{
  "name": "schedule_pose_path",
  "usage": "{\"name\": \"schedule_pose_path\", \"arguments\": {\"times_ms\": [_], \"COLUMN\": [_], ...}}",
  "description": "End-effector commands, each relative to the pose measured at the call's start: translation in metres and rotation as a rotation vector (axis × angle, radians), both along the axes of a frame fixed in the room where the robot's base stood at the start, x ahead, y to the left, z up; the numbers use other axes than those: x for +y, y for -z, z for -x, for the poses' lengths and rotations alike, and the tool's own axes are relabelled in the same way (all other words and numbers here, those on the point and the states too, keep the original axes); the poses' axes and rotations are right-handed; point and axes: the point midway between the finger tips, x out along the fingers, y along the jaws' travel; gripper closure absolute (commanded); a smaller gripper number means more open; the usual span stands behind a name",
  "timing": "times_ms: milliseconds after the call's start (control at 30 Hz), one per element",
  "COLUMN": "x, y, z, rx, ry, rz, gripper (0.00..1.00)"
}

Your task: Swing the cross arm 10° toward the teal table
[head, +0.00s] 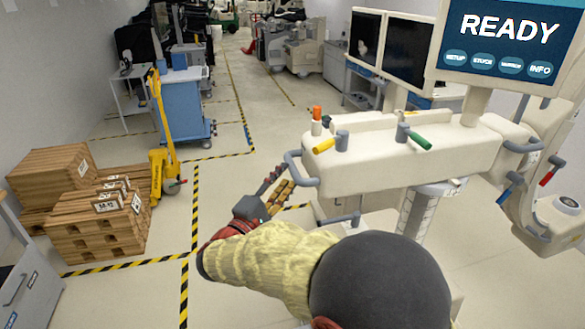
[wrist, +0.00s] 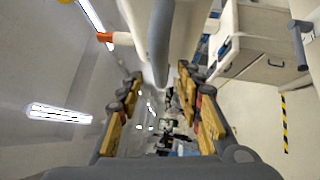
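The cross arm (head: 400,162) is a long cream beam at right of centre in the head view, with coloured levers on top. A blue-grey loop handle (head: 292,165) sits at its left end. My gripper (head: 280,183) is just left of and below this handle. In the wrist view my gripper (wrist: 158,82) has its yellow-padded fingers spread apart. The grey handle bar (wrist: 159,45) runs down in line with the gap between the fingertips; I cannot tell whether they touch it. No table is clearly teal; a blue cart (head: 182,105) stands at back left.
Wooden crates (head: 95,222) and a yellow pallet jack (head: 160,165) stand at left. A screen reading READY (head: 510,45) and dark monitors (head: 408,50) stand above the beam. A second cream arm (head: 545,200) is at far right.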

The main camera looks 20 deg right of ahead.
Motion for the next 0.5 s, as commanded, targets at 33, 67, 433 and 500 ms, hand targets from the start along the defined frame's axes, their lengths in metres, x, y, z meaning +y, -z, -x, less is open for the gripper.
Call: {"name": "schedule_pose_path", "arguments": {"times_ms": [33,67,433,500], "x": [-0.005,-0.007,-0.031,-0.034], "y": [-0.001,-0.001,-0.006,-0.007], "z": [-0.004,-0.007,-0.032,-0.035], "rx": [0.0,0.0,0.001,0.001], "ry": [0.002,0.002,0.001,0.0], "rz": [0.0,-0.001,0.0,-0.001], "gripper": [0.64,0.64,0.64,0.64]}}
